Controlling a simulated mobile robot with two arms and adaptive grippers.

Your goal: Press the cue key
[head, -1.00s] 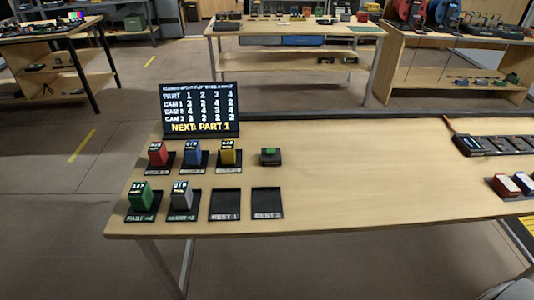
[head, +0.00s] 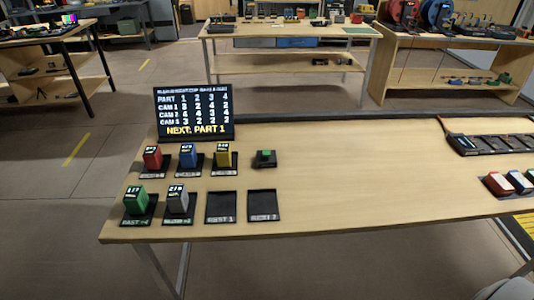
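A small black box with a green top (head: 264,158) sits on the wooden table right of the yellow block; it looks like the cue key, though no label is readable. A black display board (head: 195,113) stands behind the blocks and reads "NEXT: PART 1" under a table of parts and cams. Red (head: 152,156), blue (head: 188,154) and yellow (head: 223,154) blocks stand on black pads in the back row. Green (head: 136,200) and grey (head: 178,201) blocks stand in the front row. Neither gripper is clearly in view.
Two empty black pads (head: 221,206) (head: 262,205) lie right of the grey block. A black slotted strip (head: 495,144) and several coloured blocks (head: 520,182) are at the table's right. The table's middle (head: 370,175) is clear. Other workbenches stand behind.

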